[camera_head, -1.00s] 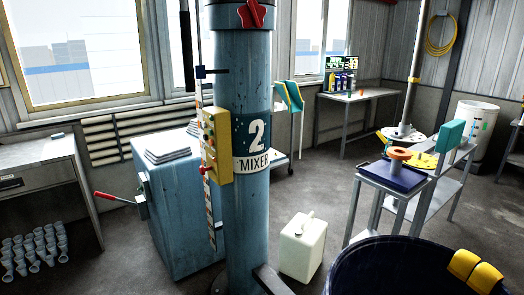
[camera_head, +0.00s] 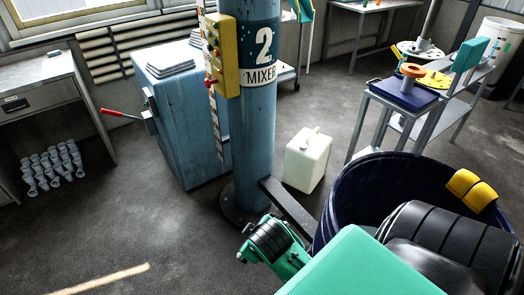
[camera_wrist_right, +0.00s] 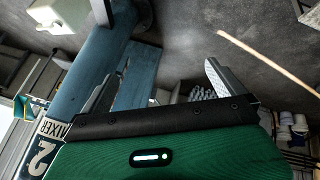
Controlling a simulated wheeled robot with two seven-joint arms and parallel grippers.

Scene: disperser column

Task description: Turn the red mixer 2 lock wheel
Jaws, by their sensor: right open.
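The blue mixer column (camera_head: 254,140) with the "2 MIXER" label stands at the middle of the head view. Its top is cut off, and no red lock wheel shows now. The column also appears tilted at the left of the right wrist view (camera_wrist_right: 92,70). My right gripper (camera_wrist_right: 158,85) is open and empty in the wrist view, with its fingers spread and one finger overlapping the column's edge in the picture. Parts of my right arm fill the lower right of the head view. My left gripper is not in view.
A yellow button box (camera_head: 222,55) is mounted on the column's left side. A blue cabinet (camera_head: 188,130) stands behind it, with a red-handled lever. A dark blue drum (camera_head: 345,185) and a white canister (camera_head: 307,160) stand to the right. Floor at the lower left is clear.

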